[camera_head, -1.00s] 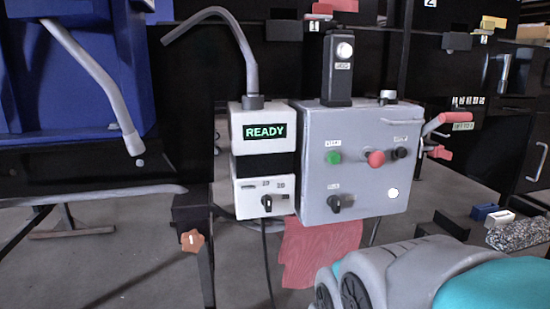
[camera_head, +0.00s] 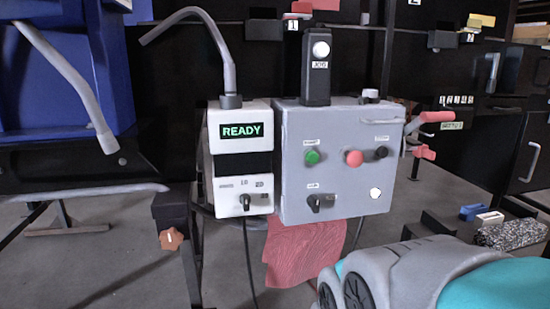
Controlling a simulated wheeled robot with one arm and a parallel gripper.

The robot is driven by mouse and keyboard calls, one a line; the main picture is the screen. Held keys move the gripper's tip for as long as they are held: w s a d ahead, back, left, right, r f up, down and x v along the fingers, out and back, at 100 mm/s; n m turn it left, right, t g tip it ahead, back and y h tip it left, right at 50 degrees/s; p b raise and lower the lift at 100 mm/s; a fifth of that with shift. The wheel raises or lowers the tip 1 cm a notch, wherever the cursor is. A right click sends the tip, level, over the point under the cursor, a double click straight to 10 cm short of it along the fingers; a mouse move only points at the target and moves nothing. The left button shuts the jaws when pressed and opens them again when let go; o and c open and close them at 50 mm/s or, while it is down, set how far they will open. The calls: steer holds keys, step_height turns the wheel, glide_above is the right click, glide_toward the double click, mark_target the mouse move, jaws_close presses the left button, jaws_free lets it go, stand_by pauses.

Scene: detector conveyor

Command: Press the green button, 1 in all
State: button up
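The green button (camera_head: 312,157) is on the upper left of the front face of a grey control box (camera_head: 335,180), under a small label. A red button (camera_head: 354,158) and a black knob (camera_head: 381,152) sit to its right, and a black rotary switch (camera_head: 314,203) is below it. To the left, a white unit has a lit display (camera_head: 241,131) reading READY. Part of my arm shows at the lower right, in front of and below the box. My gripper's fingers are not visible, and nothing is seen touching the green button.
A grey bent tube (camera_head: 205,25) rises above the white unit. A black post with a round white light (camera_head: 320,49) stands on the box. A red cloth (camera_head: 300,250) hangs below. Red-handled parts (camera_head: 432,117) stick out at right. Space before the box's left face looks clear.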

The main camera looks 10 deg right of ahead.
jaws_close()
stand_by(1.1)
